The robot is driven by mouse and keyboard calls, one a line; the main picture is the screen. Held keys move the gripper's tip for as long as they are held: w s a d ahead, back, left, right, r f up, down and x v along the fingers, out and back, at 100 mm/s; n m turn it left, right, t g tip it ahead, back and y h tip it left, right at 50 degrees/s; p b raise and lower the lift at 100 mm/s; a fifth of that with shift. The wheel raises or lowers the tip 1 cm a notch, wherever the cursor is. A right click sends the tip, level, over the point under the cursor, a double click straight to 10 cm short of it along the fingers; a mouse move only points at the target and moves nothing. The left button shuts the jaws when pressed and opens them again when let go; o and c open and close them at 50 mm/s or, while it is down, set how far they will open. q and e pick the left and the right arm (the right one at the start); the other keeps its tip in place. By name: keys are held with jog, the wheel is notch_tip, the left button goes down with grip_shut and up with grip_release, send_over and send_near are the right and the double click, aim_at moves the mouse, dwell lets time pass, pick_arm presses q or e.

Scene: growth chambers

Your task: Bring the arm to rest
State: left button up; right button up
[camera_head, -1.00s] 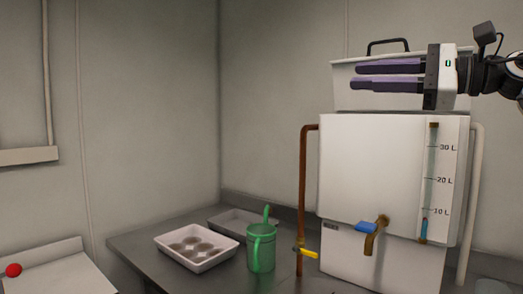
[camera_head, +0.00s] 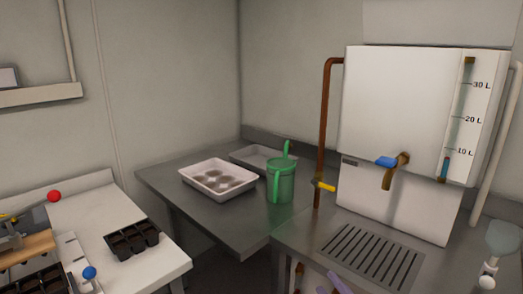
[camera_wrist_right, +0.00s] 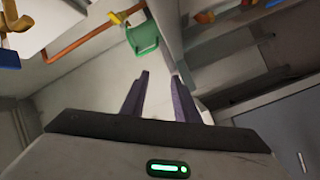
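My right gripper (camera_head: 333,286) shows only as purple fingertips at the bottom edge of the head view, in front of the drain grille. In the right wrist view my right gripper (camera_wrist_right: 159,76) has its two purple fingers apart, with nothing between them. My left gripper is in neither view.
A white water tank (camera_head: 405,105) with a blue-handled tap (camera_head: 390,165) stands above the drain grille (camera_head: 372,255). A green watering can (camera_head: 281,182) and white tray (camera_head: 218,177) stand on the metal bench (camera_head: 215,222). A black seedling tray (camera_head: 131,240) is at left.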

jog(key=s+f+m+g+h, duration=0.1)
jog(key=s+f+m+g, duration=0.3)
jog(key=s+f, duration=0.7)
jog(key=s+f+m+g+h, duration=0.2)
jog(key=s+f+m+g, duration=0.2)
jog(key=s+f+m, duration=0.5)
jog(key=s+f, duration=0.2)
jog(key=s, duration=0.6)
jog(key=shift+s+d+f+g, duration=0.15)
jog(key=shift+s+d+g, duration=0.15)
jog(key=shift+s+d, duration=0.1)
